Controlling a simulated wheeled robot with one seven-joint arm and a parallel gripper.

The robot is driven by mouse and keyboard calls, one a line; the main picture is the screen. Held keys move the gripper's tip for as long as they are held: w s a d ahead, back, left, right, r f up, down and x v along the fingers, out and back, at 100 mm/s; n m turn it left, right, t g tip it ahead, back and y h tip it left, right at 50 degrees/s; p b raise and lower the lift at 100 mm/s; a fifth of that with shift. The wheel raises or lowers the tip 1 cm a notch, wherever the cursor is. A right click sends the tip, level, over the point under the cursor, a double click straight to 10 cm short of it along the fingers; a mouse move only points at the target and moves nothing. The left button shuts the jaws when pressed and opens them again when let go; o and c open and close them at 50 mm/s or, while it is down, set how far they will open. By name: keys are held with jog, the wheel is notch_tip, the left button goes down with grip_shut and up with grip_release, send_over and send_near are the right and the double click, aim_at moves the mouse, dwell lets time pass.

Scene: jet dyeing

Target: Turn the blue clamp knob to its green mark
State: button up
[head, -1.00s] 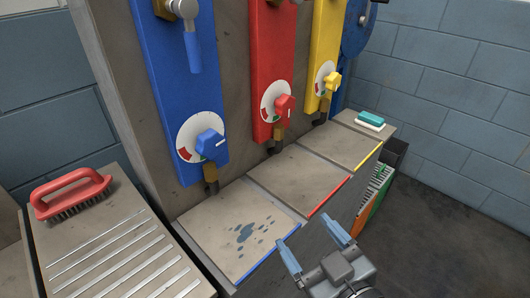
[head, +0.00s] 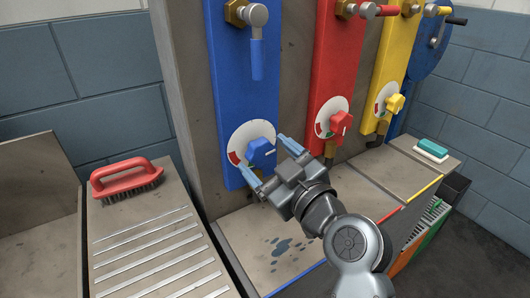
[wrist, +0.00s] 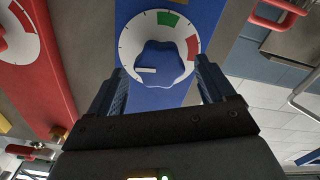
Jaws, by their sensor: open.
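The blue clamp knob (head: 262,153) sits on a white round dial (head: 241,138) low on the blue panel (head: 244,90). In the wrist view, which shows the panel upside down, the knob (wrist: 160,62) has a white pointer line toward the left. The dial's green mark (wrist: 168,18) is at the top there and the red mark (wrist: 193,46) at the right; the pointer is away from both. My gripper (head: 261,153) is open and faces the knob, one finger toward each side. In the wrist view the knob lies between and just beyond the fingertips; contact cannot be told.
Red (head: 337,80) and yellow (head: 394,65) panels with similar knobs stand to the right. A blue-handled valve (head: 257,50) is above the dial. A stained ledge (head: 245,235) lies below. A red brush (head: 125,178) rests on the ribbed board at left.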

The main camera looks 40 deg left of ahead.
jog(key=shift+w+a, duration=0.3)
jog(key=shift+a, duration=0.35)
jog(key=c, duration=1.1)
jog(key=shift+o, duration=0.2)
